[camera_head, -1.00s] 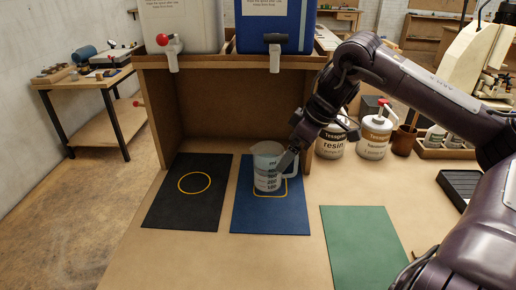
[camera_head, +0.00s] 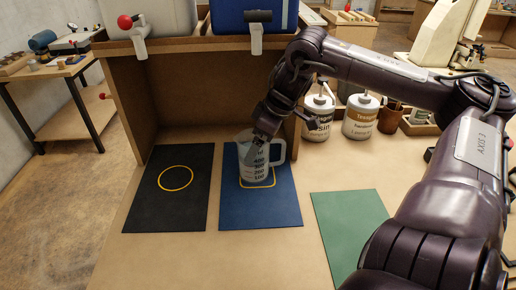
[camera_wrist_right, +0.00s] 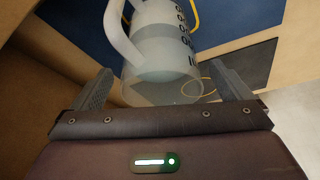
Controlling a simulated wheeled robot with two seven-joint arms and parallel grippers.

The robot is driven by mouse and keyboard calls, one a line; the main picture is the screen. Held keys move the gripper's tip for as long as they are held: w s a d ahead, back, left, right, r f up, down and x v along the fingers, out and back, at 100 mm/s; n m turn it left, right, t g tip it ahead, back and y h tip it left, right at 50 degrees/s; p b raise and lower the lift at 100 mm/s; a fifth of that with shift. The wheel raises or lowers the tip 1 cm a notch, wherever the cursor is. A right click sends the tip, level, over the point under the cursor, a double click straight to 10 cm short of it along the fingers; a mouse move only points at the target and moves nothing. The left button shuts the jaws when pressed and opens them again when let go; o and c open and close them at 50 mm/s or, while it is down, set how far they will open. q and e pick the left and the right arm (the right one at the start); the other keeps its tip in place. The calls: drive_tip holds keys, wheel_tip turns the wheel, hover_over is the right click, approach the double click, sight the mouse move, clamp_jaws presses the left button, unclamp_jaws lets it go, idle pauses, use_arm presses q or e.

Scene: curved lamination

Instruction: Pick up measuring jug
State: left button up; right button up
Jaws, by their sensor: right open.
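The measuring jug (camera_head: 256,172) is clear with dark graduation marks and a handle on its right. It stands upright on the blue mat (camera_head: 230,213), over a yellow outline. My right gripper (camera_head: 262,143) reaches down from the right to the jug's upper part and hides some of its rim. In the right wrist view, my open right gripper (camera_wrist_right: 163,75) has one finger on each side of the jug (camera_wrist_right: 165,60); the jug's handle shows at the upper left. Whether the fingers touch the jug cannot be told. My left gripper is out of view.
A wooden stand (camera_head: 140,85) holds a white container (camera_head: 155,15) and a blue container (camera_head: 235,15) with taps above the mats. A black mat (camera_head: 140,210) lies left and a green mat (camera_head: 345,225) right. Two pump bottles, labelled resin (camera_head: 318,118) and hardener (camera_head: 360,118), stand behind my right arm.

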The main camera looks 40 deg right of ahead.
drive_tip(key=shift+w+a+f, duration=0.1)
drive_tip(key=shift+w+f, duration=0.1)
drive_tip(key=shift+f, duration=0.35)
drive_tip(key=shift+c, duration=0.5)
drive_tip(key=c, duration=1.7)
drive_tip(key=shift+w, duration=0.1)
drive_tip(key=shift+c, duration=0.3)
drive_tip(key=shift+r, duration=0.1)
